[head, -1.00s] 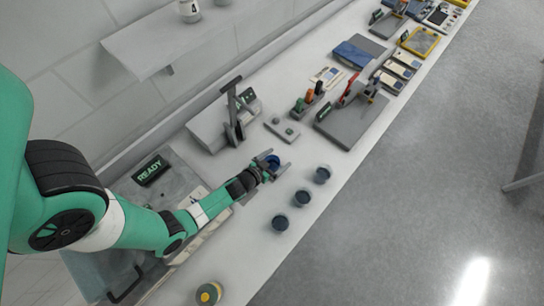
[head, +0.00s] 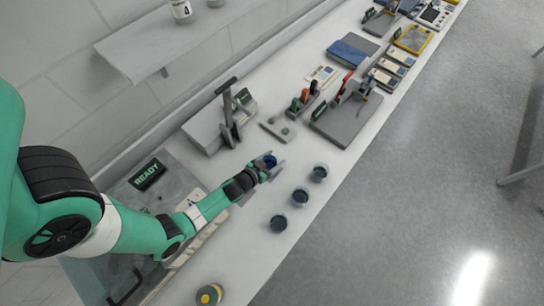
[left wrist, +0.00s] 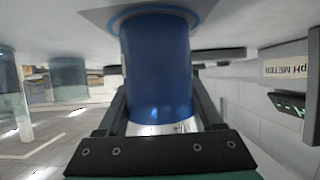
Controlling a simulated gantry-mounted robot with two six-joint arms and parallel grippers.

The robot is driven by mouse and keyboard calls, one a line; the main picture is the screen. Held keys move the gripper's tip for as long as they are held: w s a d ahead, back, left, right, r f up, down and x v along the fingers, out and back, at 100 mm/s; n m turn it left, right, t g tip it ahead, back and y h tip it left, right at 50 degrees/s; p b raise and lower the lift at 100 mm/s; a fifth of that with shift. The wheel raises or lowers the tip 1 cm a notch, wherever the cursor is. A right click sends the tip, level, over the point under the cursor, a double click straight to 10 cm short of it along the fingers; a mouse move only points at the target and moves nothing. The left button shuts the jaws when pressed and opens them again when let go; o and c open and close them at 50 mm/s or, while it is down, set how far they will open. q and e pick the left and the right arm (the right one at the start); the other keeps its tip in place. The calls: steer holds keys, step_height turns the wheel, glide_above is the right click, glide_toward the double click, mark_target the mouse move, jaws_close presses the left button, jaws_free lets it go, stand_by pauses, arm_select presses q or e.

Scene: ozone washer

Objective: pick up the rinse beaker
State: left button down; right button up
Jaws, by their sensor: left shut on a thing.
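The blue beaker (head: 270,161) is between the fingers of my left gripper (head: 271,168) in the head view, over the white bench. In the left wrist view the blue beaker (left wrist: 157,70) fills the middle, with a finger of my left gripper (left wrist: 160,115) on either side. The gripper is shut on it. Whether the beaker is clear of the bench cannot be told. No label on it is readable. My right gripper is not in view.
Three grey-blue beakers stand in a row nearby on the bench: one (head: 319,173), another (head: 300,196) and a third (head: 278,223). A READY display (head: 149,174) is at the left. A lever device (head: 230,115) stands behind. The bench's front edge drops to the floor.

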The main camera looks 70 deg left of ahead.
mark_target(274, 163)
arm_select(q)
step_height(274, 163, up, 4)
steer(key=p, duration=0.3)
steer(key=shift+f, duration=0.1)
steer(key=shift+d+b, duration=0.35)
steer(key=shift+b, duration=0.2)
steer(key=s+d+r+b, duration=0.2)
steer(key=s+d+r, duration=0.3)
steer(key=d+r, duration=0.4)
steer(key=d, duration=0.3)
steer(key=shift+s+d+b, duration=0.15)
steer(key=shift+s+b, duration=0.05)
steer(key=shift+b, duration=0.1)
